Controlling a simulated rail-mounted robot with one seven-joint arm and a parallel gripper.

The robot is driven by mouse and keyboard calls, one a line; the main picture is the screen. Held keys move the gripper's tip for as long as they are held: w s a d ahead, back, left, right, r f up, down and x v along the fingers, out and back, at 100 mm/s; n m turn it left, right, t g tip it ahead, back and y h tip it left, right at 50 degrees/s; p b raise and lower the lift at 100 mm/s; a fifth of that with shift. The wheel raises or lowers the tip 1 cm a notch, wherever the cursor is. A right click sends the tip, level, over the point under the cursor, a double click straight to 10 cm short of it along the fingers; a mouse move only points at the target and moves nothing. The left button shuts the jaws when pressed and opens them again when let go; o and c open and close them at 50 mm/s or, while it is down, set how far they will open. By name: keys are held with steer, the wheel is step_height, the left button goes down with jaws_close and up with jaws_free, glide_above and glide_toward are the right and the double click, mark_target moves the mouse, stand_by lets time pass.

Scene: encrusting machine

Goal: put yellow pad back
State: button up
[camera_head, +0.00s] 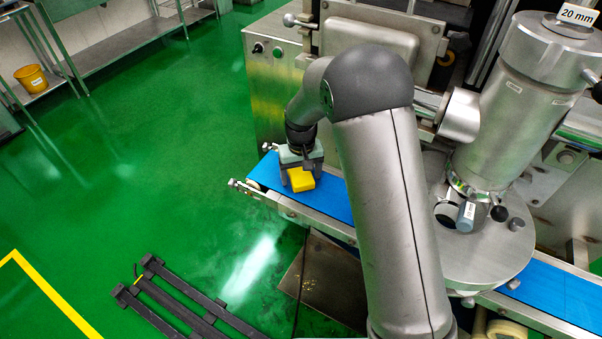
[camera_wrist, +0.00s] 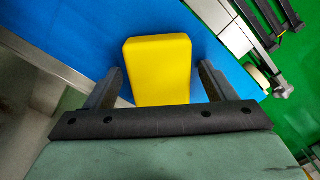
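The yellow pad (camera_head: 300,179) is a small block at the left end of the blue conveyor belt (camera_head: 335,198). In the wrist view the yellow pad (camera_wrist: 160,70) is between the two dark fingers of my gripper (camera_wrist: 157,88), with blue belt showing on both sides of it. My gripper (camera_head: 302,176) is open, with a visible gap between each finger and the pad. The pad's near end is hidden behind the gripper's dark crossbar in the wrist view. I cannot tell whether the pad rests fully on the belt.
The steel machine with its upright cylinder (camera_head: 540,80) and round plate (camera_head: 480,250) stands to the right. A dark frame (camera_head: 185,300) lies on the green floor at lower left. A shelf with an orange bucket (camera_head: 32,78) is at far left. The floor between is clear.

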mark_target(301, 174)
step_height(301, 174, up, 12)
steer(key=shift+r, duration=0.15)
stand_by(0.3)
stand_by(0.4)
